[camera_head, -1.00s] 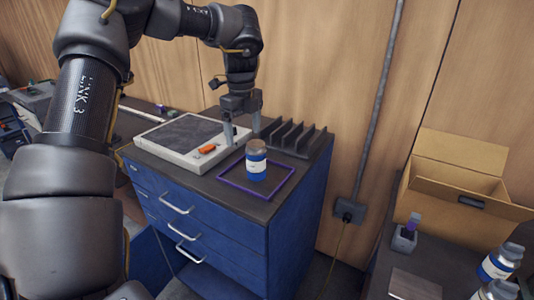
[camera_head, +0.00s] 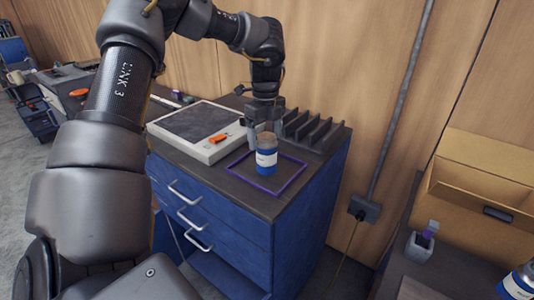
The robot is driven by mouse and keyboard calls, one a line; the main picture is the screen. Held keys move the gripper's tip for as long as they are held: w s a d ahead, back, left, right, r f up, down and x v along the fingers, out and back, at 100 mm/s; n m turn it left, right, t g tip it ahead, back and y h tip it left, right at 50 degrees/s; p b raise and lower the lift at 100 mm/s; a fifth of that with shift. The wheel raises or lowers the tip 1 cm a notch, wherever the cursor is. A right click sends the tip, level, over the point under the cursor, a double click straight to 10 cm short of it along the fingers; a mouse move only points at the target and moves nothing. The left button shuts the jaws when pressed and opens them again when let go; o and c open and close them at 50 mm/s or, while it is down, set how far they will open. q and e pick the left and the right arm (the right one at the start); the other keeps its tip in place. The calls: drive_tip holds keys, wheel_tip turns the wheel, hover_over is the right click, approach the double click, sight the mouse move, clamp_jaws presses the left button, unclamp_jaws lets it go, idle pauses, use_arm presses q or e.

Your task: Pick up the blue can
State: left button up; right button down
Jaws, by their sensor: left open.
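A blue can (camera_head: 266,159) with a white label band and a brownish top stands upright inside a purple square outline (camera_head: 292,183) on top of a blue drawer cabinet (camera_head: 237,232). My left gripper (camera_head: 262,132) points down just behind the can, its fingers apart. The can hides part of the fingers, so I cannot tell whether they touch it. My right gripper is not in view.
A grey-white tray (camera_head: 192,127) with an orange item (camera_head: 218,138) lies left of the can. A dark slotted rack (camera_head: 314,129) stands behind it to the right. At the right are an open cardboard box (camera_head: 478,185) and another blue-and-white container (camera_head: 518,283).

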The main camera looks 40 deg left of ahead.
sight(266, 149)
use_arm(q)
drive_tip(key=shift+s+d+f+p, duration=0.15)
drive_tip(key=shift+f+p, duration=0.15)
drive_tip(key=shift+p, duration=0.1)
wheel_tip(266, 149, down, 4)
drive_tip(key=shift+r+p, duration=0.15)
drive_tip(key=shift+p, duration=0.7)
drive_tip(key=shift+f, duration=0.45)
drive_tip(key=shift+d+r, duration=0.1)
drive_tip(key=shift+c, duration=0.2)
drive_tip(key=shift+c, duration=1.1)
drive_tip(key=c, duration=1)
drive_tip(key=shift+c, duration=0.2)
